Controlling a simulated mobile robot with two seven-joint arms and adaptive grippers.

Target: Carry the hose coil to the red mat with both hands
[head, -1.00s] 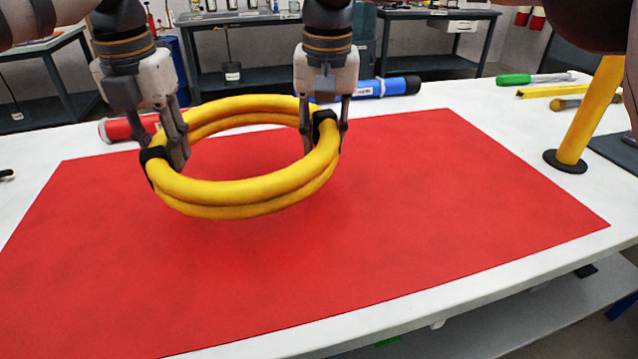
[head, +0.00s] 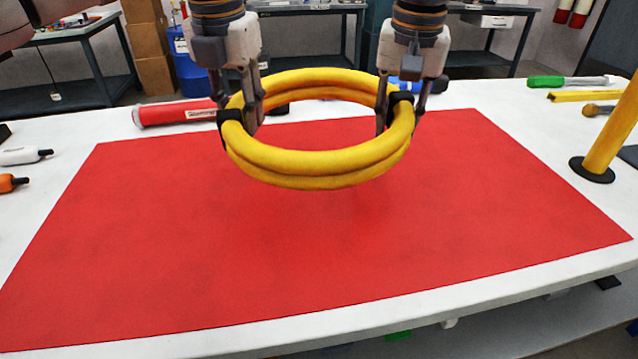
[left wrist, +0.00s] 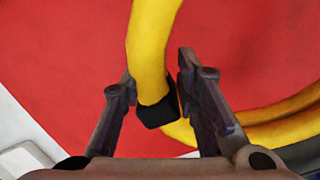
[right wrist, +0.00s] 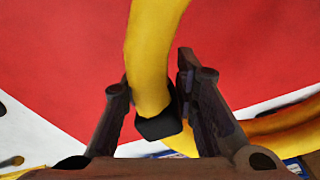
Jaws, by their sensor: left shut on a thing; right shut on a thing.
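The yellow hose coil (head: 315,170) hangs level above the red mat (head: 330,260), with a gap under it. Black bands sit on its left and right sides. My left gripper (head: 248,125) is shut on the coil's left side. My right gripper (head: 395,125) is shut on its right side. In the left wrist view the hose (left wrist: 150,45) passes between the fingers (left wrist: 165,100), over the red mat. In the right wrist view the hose (right wrist: 150,50) runs between the fingers (right wrist: 165,100) beside a black band.
A red tube (head: 175,113) lies behind the mat at left. A blue tube, partly hidden, lies behind the coil. A yellow post (head: 610,135) on a black base stands at right. A green-handled tool (head: 560,82) lies at back right. The mat's front is clear.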

